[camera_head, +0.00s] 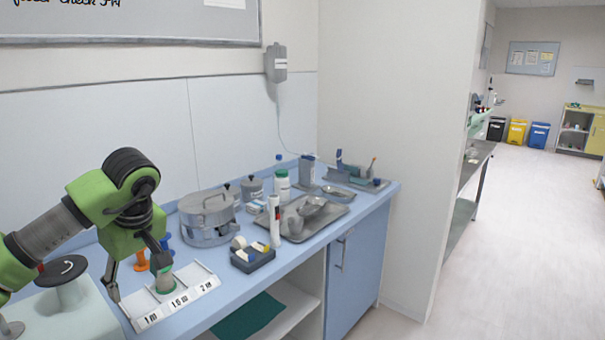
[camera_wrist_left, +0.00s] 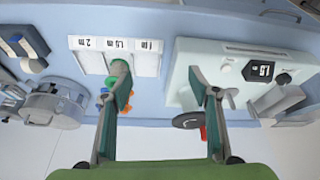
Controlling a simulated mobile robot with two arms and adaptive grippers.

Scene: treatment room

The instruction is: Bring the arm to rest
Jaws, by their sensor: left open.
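My left gripper (camera_head: 138,280) is open over the counter, fingers pointing down, at the labelled tray. It also shows in the left wrist view (camera_wrist_left: 158,85), with nothing between its spread fingers. The white tray (camera_head: 203,281) has sections marked 1 m, 1.5 m and 2 m; its labels appear upside down in the wrist view (camera_wrist_left: 88,43). A small green roll (camera_head: 164,283) stands in the tray, seemingly in the middle section. In the wrist view the roll (camera_wrist_left: 121,67) is right by one finger; I cannot tell whether they touch. My right gripper is out of view.
A pale machine with a dark-topped knob (camera_head: 62,271) stands left of the tray. Orange and blue items (camera_head: 141,262) are behind it. A metal drum (camera_head: 208,217), a dark organiser box (camera_head: 252,257) and a metal tray (camera_head: 325,217) crowd the counter rightward. Open floor lies at right.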

